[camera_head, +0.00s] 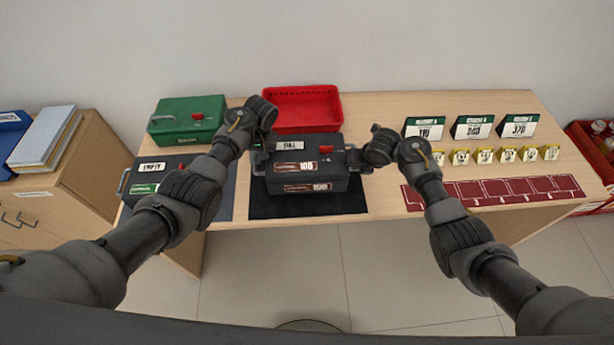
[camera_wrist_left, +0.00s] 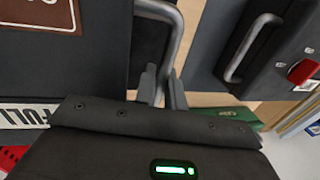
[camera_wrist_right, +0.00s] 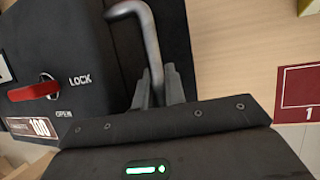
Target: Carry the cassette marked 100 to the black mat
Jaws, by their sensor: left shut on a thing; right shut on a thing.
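The black cassette marked 100 (camera_head: 318,182), with a FULL label on top, is over the black mat (camera_head: 290,207). The mat shows in front of it and at its sides. I cannot tell whether the cassette touches the mat. My left gripper (camera_head: 260,153) is shut on its left handle, which also shows in the left wrist view (camera_wrist_left: 178,40). My right gripper (camera_head: 362,160) is shut on its right handle, seen in the right wrist view (camera_wrist_right: 150,40). The red lock knob (camera_wrist_right: 35,91) points sideways beside the word LOCK.
A dark cassette labelled EMPTY (camera_head: 150,181) stands left on a grey-blue mat (camera_head: 226,200). A green box (camera_head: 187,118) and red tray (camera_head: 325,105) stand behind. Sign blocks (camera_head: 472,127), several yellow tags (camera_head: 484,156) and a dark red strip (camera_head: 490,191) are to the right.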

